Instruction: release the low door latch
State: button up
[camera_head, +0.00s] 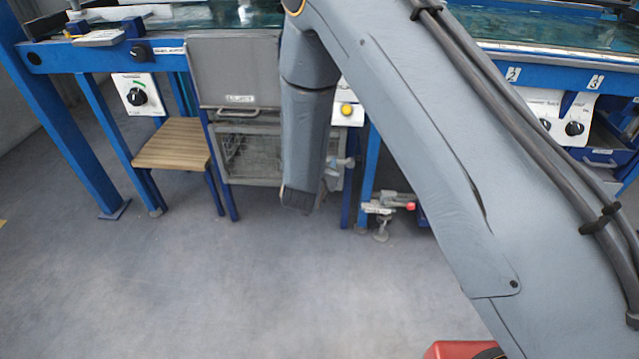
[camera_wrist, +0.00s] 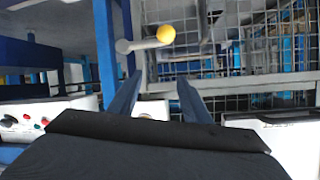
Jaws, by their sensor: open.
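In the wrist view, a grey lever (camera_wrist: 140,44) with a yellow ball knob (camera_wrist: 166,34) sits in front of the wire cage (camera_wrist: 235,60), next to a blue post. I take this lever to be the door latch. My gripper (camera_wrist: 160,82) is open, with its two dark blue fingers spread and nothing seen between them. The knob appears just beyond the fingertips, roughly in line with the gap. I cannot tell the distance in depth. In the head view, the grey dryer door (camera_head: 232,72) is in the frame above the cage; my arm covers its right part and hides the gripper.
A wooden stool (camera_head: 172,144) stands left of the cage. A white box with a yellow button (camera_head: 347,110) and a red-tipped clamp (camera_head: 410,206) are to the right. Blue frame legs surround the cage. The floor in front (camera_head: 180,280) is clear.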

notch_tip(320, 180, down, 9)
jog(key=s+a+t+h+b, duration=0.2)
jog(key=a+t+b, duration=0.1)
jog(key=t+b, duration=0.15)
jog(key=shift+m+g, duration=0.25)
jog(key=shift+m, duration=0.05)
jog(key=shift+b+x, duration=1.35)
jog(key=shift+x, duration=2.55)
jog(key=shift+d, duration=0.15)
grip_shut()
